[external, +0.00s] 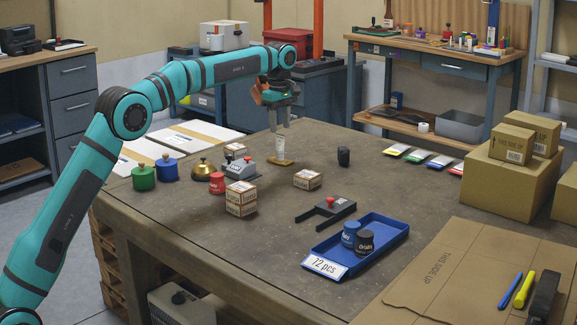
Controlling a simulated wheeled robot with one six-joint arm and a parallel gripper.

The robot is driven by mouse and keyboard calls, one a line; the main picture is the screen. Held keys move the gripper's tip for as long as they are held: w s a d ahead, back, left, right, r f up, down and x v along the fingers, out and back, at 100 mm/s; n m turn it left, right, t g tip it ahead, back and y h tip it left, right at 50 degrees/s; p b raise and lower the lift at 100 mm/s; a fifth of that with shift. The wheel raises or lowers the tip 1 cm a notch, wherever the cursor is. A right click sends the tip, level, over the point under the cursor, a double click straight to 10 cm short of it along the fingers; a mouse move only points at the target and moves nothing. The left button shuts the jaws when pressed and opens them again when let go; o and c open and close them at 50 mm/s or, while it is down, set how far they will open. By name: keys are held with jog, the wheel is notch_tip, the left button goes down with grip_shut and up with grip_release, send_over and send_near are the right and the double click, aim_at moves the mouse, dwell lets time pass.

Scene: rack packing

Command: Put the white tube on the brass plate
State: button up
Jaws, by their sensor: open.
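The white tube (280,147) stands upright near the middle of the workbench, with its lower end at the small brass plate (284,162). It appears to rest on the plate, though direct contact is too small to confirm. My gripper (280,128) points down right above the tube. Its fingers are open, with their tips at or just above the tube's top. The far side of the tube and part of the plate are hidden.
Several small items, including a green pot (143,178), a red pot (217,183) and a carton cube (241,200), stand left of the plate. Another carton (308,180) and a dark cup (344,156) are to the right. A blue tray (378,252) lies in front.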

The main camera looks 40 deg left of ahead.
jog(key=shift+r, duration=2.5)
jog(key=shift+s+r, duration=0.1)
jog(key=shift+r, duration=0.05)
jog(key=s+r+m+t, duration=0.4)
jog(key=s+r, duration=0.8)
jog(key=r, duration=0.2)
jog(key=s+a+r+m+t, duration=0.1)
jog(key=s+r+m+t, duration=0.25)
jog(key=s, duration=0.55)
jog(key=s+r+m+t, duration=0.2)
jog(key=s+r, duration=0.2)
jog(key=s, duration=0.5)
jog(key=s+f+m+t, duration=0.3)
jog(key=s+m+t, duration=0.1)
jog(key=s, duration=1.3)
jog(key=s+f+m+t, duration=0.3)
jog(key=s+m+t, duration=0.1)
jog(key=s, duration=1.3)
jog(key=shift+s+a+f, duration=0.3)
jog(key=shift+s, duration=0.05)
jog(key=shift+m, duration=0.25)
